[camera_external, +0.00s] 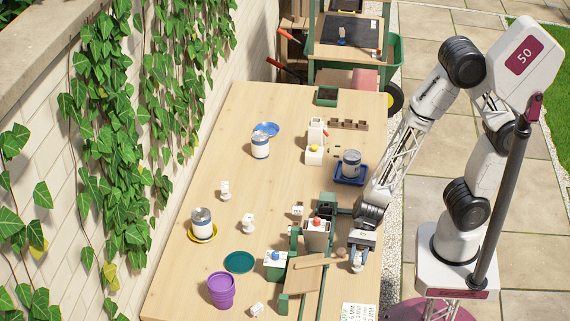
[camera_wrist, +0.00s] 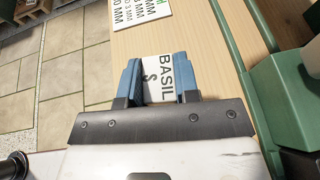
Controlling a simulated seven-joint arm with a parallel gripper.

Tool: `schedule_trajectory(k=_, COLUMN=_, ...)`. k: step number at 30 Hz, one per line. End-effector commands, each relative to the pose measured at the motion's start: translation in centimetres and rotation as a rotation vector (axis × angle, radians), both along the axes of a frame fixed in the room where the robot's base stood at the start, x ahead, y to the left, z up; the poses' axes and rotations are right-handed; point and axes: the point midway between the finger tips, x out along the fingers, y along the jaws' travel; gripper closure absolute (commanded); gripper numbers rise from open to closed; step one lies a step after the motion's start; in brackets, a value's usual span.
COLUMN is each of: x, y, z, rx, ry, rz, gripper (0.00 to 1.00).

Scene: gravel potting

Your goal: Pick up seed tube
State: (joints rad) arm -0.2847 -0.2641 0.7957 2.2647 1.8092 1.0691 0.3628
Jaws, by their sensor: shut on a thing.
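My gripper (camera_external: 359,257) is low over the right edge of the wooden table, beside the green-framed machine. In the wrist view its two blue fingers (camera_wrist: 157,66) are closed on a white seed tube (camera_wrist: 158,88) with "BASIL" printed on it. The tube also shows as a small white piece below the fingers in the external view (camera_external: 357,267). I cannot tell whether its lower end touches the table. Similar small white pieces stand on the table, one at mid-left (camera_external: 225,190) and one nearer the middle (camera_external: 247,222).
The green-framed machine (camera_wrist: 283,100) is close on my gripper's right in the wrist view. A printed card (camera_external: 358,312) lies at the front edge. A purple pot (camera_external: 221,290), a teal saucer (camera_external: 239,262) and a tin on a yellow saucer (camera_external: 202,224) stand left.

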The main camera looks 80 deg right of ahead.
Motion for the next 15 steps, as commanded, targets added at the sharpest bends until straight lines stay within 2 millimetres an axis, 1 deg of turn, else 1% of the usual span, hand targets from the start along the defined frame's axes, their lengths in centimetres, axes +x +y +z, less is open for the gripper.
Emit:
schedule_trajectory(k=5, x=0.0, y=0.0, z=1.7, rx=0.000, ry=-0.002, rz=0.001, gripper=0.94)
schedule_trajectory(k=8, x=-0.1, y=0.0, z=3.1, rx=0.001, ry=-0.002, rz=0.000, gripper=0.94)
schedule_trajectory(k=11, x=-1.5, y=-1.0, z=2.9, rx=-0.001, ry=0.002, rz=-0.002, gripper=0.94)
schedule_trajectory(k=15, x=-3.5, y=-2.4, z=3.2, rx=0.000, ry=0.000, rz=-0.002, gripper=0.94)
